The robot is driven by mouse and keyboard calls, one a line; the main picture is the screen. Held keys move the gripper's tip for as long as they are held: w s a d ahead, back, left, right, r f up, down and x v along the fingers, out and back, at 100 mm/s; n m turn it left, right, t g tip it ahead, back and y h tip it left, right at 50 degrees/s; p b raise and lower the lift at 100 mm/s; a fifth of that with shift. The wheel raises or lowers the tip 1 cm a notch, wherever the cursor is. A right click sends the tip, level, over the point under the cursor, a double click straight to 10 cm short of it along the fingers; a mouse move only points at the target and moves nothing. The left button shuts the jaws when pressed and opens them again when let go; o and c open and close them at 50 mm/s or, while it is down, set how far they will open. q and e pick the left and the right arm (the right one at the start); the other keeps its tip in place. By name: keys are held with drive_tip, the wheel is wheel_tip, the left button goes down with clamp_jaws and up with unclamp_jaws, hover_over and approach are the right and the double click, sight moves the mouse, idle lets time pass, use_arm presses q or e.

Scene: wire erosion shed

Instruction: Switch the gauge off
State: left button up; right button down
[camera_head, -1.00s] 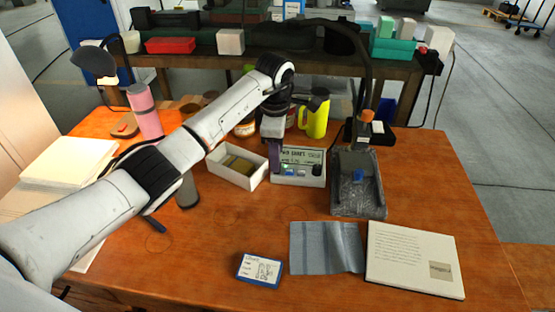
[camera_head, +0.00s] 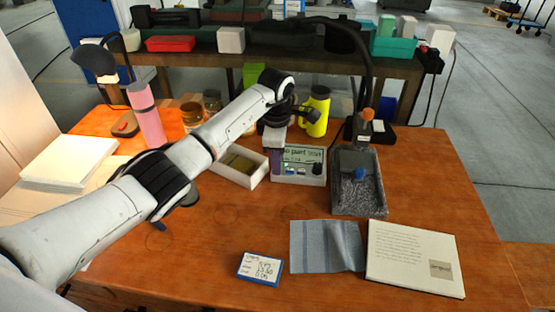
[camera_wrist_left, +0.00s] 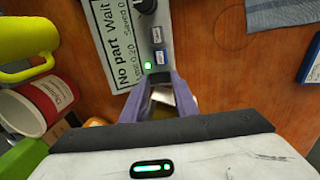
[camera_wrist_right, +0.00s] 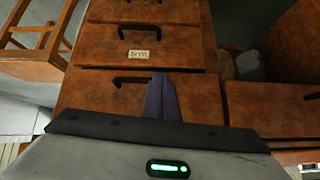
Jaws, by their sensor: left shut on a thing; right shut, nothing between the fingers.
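The gauge (camera_head: 312,172) is a white box with a lit display on the work table, also in the left wrist view (camera_wrist_left: 120,45). Its display reads "No part Wait". A green lamp and two blue keys show on its face, with a dark knob. My left gripper (camera_head: 277,172) reaches down at the gauge's left end. In the left wrist view its purple fingers (camera_wrist_left: 160,80) are shut on a small dark part beside the green lamp; the fingers mostly hide it. My right gripper (camera_wrist_right: 163,82) is shut and empty, in front of wooden drawers, away from the gauge.
A white open box (camera_head: 225,180) stands left of the gauge, and a grey stone-like tray (camera_head: 360,205) right of it. A blue-edged card (camera_head: 260,269), a cloth (camera_head: 325,246) and a booklet (camera_head: 415,258) lie in front.

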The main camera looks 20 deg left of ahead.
use_arm(q)
drive_tip(key=shift+w+f+g+b, duration=0.1)
drive_tip(key=shift+f+g+b, duration=0.25)
drive_tip(key=shift+b, duration=0.5)
drive_tip(key=shift+r+b, duration=0.15)
drive_tip(key=shift+b, duration=0.25)
drive_tip(key=shift+r+g, duration=0.2)
drive_tip(key=shift+g, duration=0.15)
drive_tip(key=o, duration=1.1)
drive_tip(key=shift+c, duration=0.2)
